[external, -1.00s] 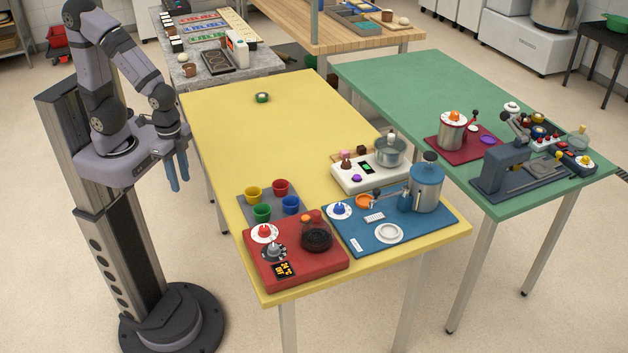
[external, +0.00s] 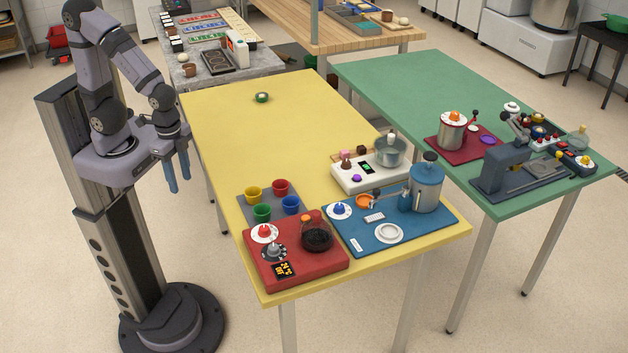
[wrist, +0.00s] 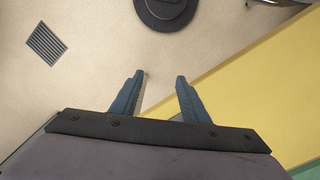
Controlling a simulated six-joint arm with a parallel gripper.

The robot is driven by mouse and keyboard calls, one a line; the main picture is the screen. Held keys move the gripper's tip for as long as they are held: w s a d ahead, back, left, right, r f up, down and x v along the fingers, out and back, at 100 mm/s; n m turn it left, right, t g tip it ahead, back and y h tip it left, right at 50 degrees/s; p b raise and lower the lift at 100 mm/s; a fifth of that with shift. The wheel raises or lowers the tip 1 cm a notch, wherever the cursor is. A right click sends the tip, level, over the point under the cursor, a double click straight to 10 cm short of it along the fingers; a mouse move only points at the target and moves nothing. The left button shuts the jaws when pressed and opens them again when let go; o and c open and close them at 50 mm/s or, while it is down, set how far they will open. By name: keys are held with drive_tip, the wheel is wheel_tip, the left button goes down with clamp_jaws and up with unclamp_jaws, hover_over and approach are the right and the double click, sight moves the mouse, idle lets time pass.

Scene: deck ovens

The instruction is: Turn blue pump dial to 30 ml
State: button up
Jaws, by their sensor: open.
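The blue pump dial (external: 339,209) is a blue knob on a white round scale. It sits at the left of the blue base (external: 411,241), on the front right part of the yellow table. Its scale marks are too small to read. A blue pump tank (external: 427,187) with a dark top knob stands on the same base. My gripper (external: 178,173) hangs beside the yellow table's left edge, well away from the dial. Its two blue fingers are apart and empty. In the wrist view my gripper (wrist: 155,82) is over the floor, and the dial is out of that view.
A red base (external: 330,266) with a red dial and glass pot stands left of the blue base. Several coloured cups are behind it on a grey mat (external: 246,209). A white scale unit (external: 345,181) is behind the pump. The yellow table's (external: 225,110) far left part is mostly clear.

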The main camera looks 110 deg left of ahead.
drive_tip(key=w+a+n+t+b, duration=0.1)
drive_tip(key=w+a, duration=0.2)
drive_tip(key=w, duration=0.8)
drive_tip(key=w+a+n+t+b, duration=0.1)
drive_tip(key=w+a, duration=0.2)
drive_tip(key=w, duration=0.8)
drive_tip(key=n+t+y, duration=0.2)
drive_tip(key=n, duration=0.1)
approach(339, 206)
drive_tip(key=shift+a+f+b, duration=0.3)
drive_tip(key=shift+f+b, duration=0.1)
drive_tip(key=shift+b, duration=0.05)
drive_tip(key=shift+m, duration=0.3)
drive_tip(key=shift+p+x, duration=1.15)
drive_tip(key=shift+x, duration=2.5)
drive_tip(key=shift+d, duration=0.1)
drive_tip(key=c, duration=1)
